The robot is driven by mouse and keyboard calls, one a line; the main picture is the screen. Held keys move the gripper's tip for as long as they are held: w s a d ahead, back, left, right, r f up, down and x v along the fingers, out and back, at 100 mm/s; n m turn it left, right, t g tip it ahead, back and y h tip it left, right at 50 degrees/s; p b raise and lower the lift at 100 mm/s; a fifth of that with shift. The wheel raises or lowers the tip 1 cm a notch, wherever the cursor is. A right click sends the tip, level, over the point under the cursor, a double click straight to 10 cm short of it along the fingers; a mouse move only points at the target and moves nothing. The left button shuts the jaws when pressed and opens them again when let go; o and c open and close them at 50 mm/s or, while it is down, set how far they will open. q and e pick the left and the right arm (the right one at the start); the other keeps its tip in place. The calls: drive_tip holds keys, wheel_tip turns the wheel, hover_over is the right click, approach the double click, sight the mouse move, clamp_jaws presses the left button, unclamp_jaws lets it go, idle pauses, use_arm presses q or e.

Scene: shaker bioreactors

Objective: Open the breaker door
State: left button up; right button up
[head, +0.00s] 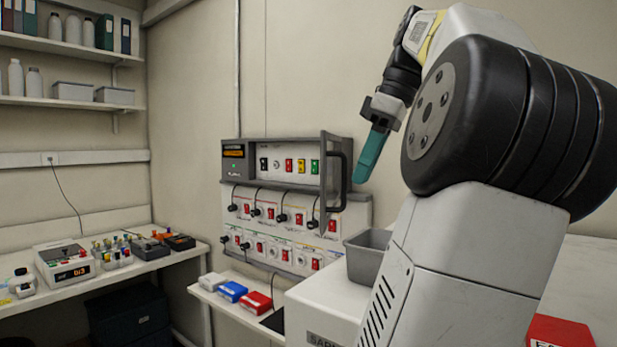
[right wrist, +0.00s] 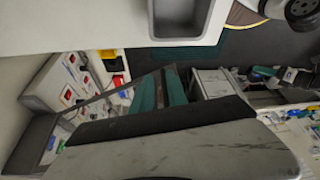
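The breaker box (head: 235,151) is the upper grey unit on the wall panel, with coloured switches showing in its front. Its framed door (head: 324,185) shows at the box's right side, with a black upright handle (head: 349,180). The door seems to stand out from the box at an angle; how far is hard to tell. My right gripper (head: 369,158) has teal fingers pointing down, just right of the handle and apparently apart from it. In the right wrist view its two teal fingers (right wrist: 160,91) have a gap with nothing clearly held.
A grey bin (head: 366,262) stands on a white surface below my right gripper. A shelf under the panel holds white, blue and red boxes (head: 256,302). A bench with instruments (head: 64,266) stands at the left. Cables hang across the panel's lower part.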

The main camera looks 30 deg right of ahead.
drive_tip(key=s+d, duration=0.5)
drive_tip(key=s, duration=0.3)
drive_tip(key=shift+d, duration=0.2)
